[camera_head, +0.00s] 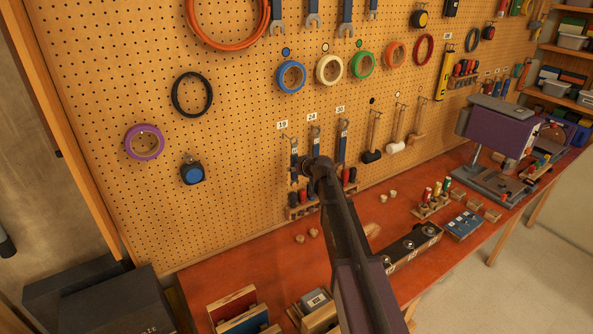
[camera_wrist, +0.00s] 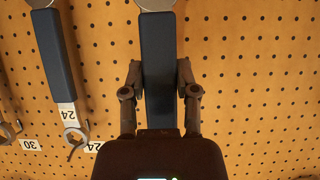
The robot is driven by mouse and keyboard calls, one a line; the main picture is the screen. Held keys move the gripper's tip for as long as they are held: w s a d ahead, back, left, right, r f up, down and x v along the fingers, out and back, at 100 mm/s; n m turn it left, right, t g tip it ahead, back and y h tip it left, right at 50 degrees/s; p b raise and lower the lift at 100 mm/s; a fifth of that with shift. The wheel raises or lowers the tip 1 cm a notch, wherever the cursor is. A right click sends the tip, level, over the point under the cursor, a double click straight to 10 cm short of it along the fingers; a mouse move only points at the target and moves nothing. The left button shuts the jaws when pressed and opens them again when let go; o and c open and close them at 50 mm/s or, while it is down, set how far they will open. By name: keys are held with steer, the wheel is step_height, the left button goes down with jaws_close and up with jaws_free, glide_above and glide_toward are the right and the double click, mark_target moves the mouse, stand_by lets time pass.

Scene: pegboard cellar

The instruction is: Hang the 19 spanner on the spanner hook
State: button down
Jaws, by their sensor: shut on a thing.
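The 19 spanner has a dark blue handle; its handle (camera_wrist: 158,45) runs up the middle of the wrist view to a metal head at the top edge. My gripper (camera_wrist: 159,80) is shut on this handle, one finger on each side. My gripper's body hides the spanner's other end. In the head view the spanner (camera_head: 294,148) stands upright close to the pegboard, just below the "19" label (camera_head: 282,124). My gripper (camera_head: 304,167) reaches it from the right. I cannot see the spanner hook or tell whether the spanner touches it.
The 24 spanner (camera_wrist: 57,60) hangs beside the held one, with the 30 spanner (camera_head: 343,132) beyond it. A screwdriver rack (camera_head: 302,211) is just below. Mallets (camera_head: 372,156) hang to the right. The red bench (camera_head: 270,250) holds blocks and a purple machine (camera_head: 497,125).

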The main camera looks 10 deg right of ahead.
steer(key=shift+w+a+f+b, duration=0.15)
steer(key=shift+w+a, duration=0.15)
steer(key=shift+w, duration=0.4)
steer(key=shift+w+a+f+b, duration=0.15)
steer(key=shift+w+a+f, duration=0.1)
steer(key=shift+w, duration=0.4)
steer(key=shift+w+a+f+b, duration=0.15)
steer(key=shift+w+a, duration=0.15)
steer(key=shift+w, duration=0.4)
steer(key=shift+c, duration=1.5)
jaws_free()
steer(key=shift+s+r, duration=0.1)
steer(key=shift+r, duration=0.05)
